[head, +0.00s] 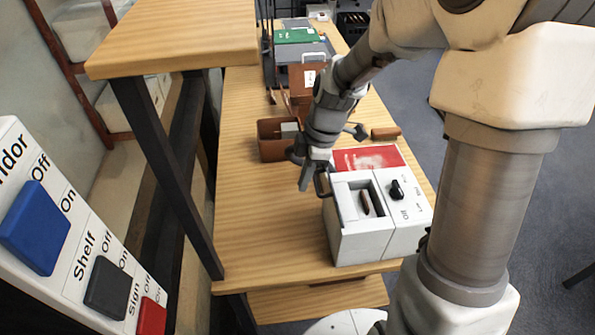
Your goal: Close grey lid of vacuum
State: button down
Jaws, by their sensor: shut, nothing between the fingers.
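The vacuum appears to be the white box-shaped machine (362,245) at the right front of the wooden table. Its top has an open rectangular recess with a small brown piece (367,203) in it. A black knob (397,190) sits beside the recess, on a panel with lettering. I cannot clearly make out a grey lid; it may be hidden by my gripper or seen edge-on. My gripper (312,184) points down at the machine's back left corner, shut and holding nothing. A dark bracket-like part is by its fingertips; I cannot tell whether they touch.
A red lettered panel (366,158) is just behind the machine. A brown open box (273,148) stands left of my gripper. A small brown block (385,133) and grey and green boxes (296,36) are farther back. A raised wooden shelf (175,35) overhangs the left. The front-left table is clear.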

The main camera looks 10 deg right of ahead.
jog(key=shift+d+r, duration=0.35)
jog(key=shift+d, duration=0.35)
